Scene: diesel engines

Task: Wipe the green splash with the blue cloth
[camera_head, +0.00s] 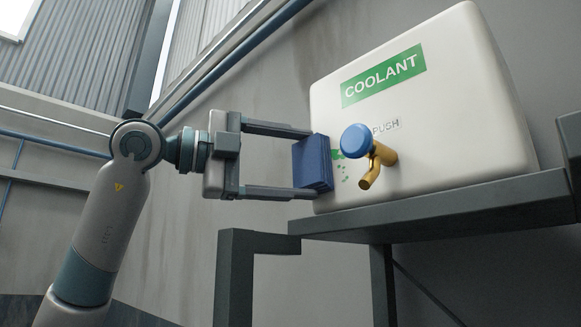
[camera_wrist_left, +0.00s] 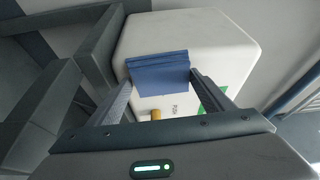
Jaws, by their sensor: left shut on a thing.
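The blue cloth (camera_head: 312,163) is a folded square pad held between the fingers of my left gripper (camera_head: 314,163). It lies against or very close to the front of the white coolant tank, near its left edge. The green splash (camera_head: 342,171) shows as small green drops just right of the cloth; the cloth may hide part of it. In the left wrist view the cloth (camera_wrist_left: 158,74) sits between the fingertips, in front of the tank, and the splash is not visible there. My right gripper is not in view.
The white coolant tank (camera_head: 450,120) stands on a dark metal shelf (camera_head: 470,207). A brass tap (camera_head: 376,165) with a blue push button (camera_head: 356,141) sticks out just right of the splash. A dark metal frame (camera_head: 240,265) stands below my left gripper.

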